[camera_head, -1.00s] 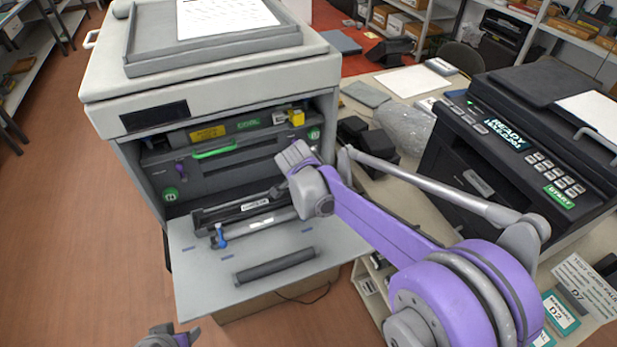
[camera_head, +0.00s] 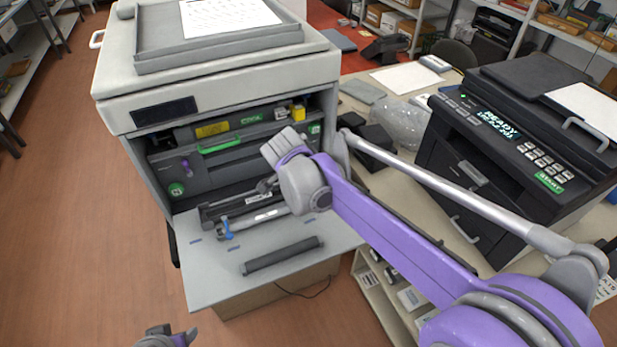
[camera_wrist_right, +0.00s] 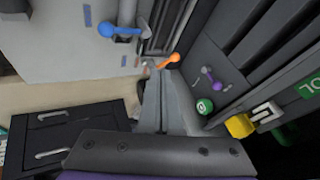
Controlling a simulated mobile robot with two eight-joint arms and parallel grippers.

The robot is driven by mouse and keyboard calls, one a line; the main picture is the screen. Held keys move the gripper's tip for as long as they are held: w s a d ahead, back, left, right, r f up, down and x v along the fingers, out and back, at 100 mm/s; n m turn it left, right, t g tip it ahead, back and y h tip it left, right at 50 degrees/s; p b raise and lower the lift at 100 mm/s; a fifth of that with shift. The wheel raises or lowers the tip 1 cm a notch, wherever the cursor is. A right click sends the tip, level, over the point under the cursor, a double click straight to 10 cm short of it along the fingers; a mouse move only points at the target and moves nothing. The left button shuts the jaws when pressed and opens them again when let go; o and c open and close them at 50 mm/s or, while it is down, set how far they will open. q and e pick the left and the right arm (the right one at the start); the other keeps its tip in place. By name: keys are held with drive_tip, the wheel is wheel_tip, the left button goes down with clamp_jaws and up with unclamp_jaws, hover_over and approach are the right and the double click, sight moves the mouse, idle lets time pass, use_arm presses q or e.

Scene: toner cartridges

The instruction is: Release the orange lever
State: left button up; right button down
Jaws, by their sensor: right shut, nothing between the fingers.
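The orange lever (camera_wrist_right: 172,60) shows in the right wrist view beside the printer's dark opening. In the head view it cannot be made out; my right arm covers part of that area. My right gripper (camera_wrist_right: 162,82) is shut and empty, with its fingertips just below the lever in the picture; I cannot tell whether they touch it. In the head view my right wrist (camera_head: 300,180) is in front of the opening. My left gripper (camera_head: 166,338) is only partly in view at the bottom edge, and its jaws cannot be judged.
A blue lever (camera_wrist_right: 120,30) and a purple lever (camera_wrist_right: 212,77) are nearby, with a green knob (camera_wrist_right: 205,106) and a yellow block (camera_wrist_right: 239,125). A dark roller (camera_head: 283,257) lies on the open grey flap (camera_head: 215,270). A black printer (camera_head: 500,150) stands at right.

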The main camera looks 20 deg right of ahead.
drive_tip(key=shift+s+a+r, duration=0.25)
drive_tip(key=shift+a+r, duration=0.15)
drive_tip(key=shift+r, duration=0.15)
drive_tip(key=shift+s+a+r, duration=0.25)
drive_tip(key=shift+a+r, duration=0.1)
drive_tip(key=shift+r, duration=0.2)
